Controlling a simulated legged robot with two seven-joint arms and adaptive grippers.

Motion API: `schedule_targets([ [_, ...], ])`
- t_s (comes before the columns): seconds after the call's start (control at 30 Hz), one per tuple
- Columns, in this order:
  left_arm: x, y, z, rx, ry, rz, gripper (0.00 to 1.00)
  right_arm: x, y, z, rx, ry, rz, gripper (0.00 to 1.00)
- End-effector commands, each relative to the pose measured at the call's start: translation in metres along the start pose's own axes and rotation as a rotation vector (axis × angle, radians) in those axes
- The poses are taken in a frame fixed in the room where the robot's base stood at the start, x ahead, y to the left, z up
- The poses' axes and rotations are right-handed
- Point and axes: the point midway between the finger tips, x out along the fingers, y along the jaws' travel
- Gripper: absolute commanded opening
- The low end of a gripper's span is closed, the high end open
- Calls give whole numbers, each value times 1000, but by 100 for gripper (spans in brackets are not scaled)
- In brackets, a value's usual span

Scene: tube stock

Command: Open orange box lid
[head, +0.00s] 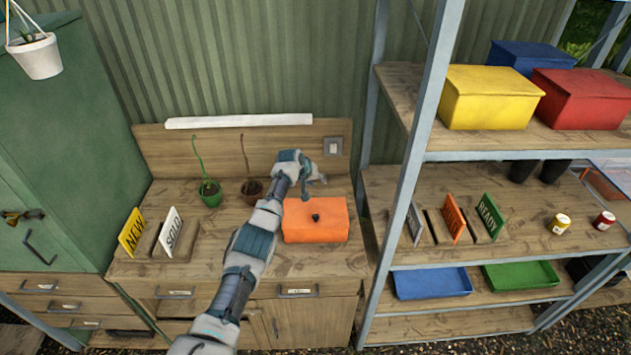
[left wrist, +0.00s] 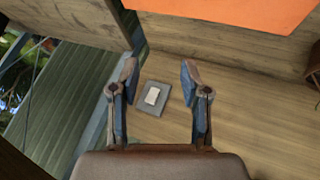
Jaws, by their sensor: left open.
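The orange box (head: 325,234) sits on the wooden bench with its lid down and a small dark knob (head: 315,217) on top. In the left wrist view a part of the orange box (left wrist: 235,12) shows at the top edge. My left gripper (head: 316,184) is above the bench, just behind the box's back edge, apart from the knob. In the left wrist view its two fingers (left wrist: 159,72) are spread with nothing between them. My left forearm passes along the left side of the box. My right gripper is not in view.
Two plant pots, green (head: 210,193) and brown (head: 252,190), stand left of my gripper. A wall switch (head: 333,147) is on the backboard. NEW (head: 132,232) and SOLD (head: 170,231) signs stand at the bench's left. A metal shelf post (head: 415,180) rises at the right.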

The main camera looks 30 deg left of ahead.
Motion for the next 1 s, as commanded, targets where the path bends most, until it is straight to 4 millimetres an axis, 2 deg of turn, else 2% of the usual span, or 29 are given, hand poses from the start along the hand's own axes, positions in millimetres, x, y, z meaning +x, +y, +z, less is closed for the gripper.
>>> schedule_targets([
  [0.17,-3,-1,0,-1,0,2,46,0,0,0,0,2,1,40],
  [0.37,-20,-2,-1,0,3,2,46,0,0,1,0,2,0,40],
  [0.47,-34,-2,0,2,3,0,46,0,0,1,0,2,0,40],
  [0.8,-100,0,-1,1,3,-1,46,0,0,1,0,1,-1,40],
  [1.0,-117,0,0,1,0,-1,46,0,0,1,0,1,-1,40],
])
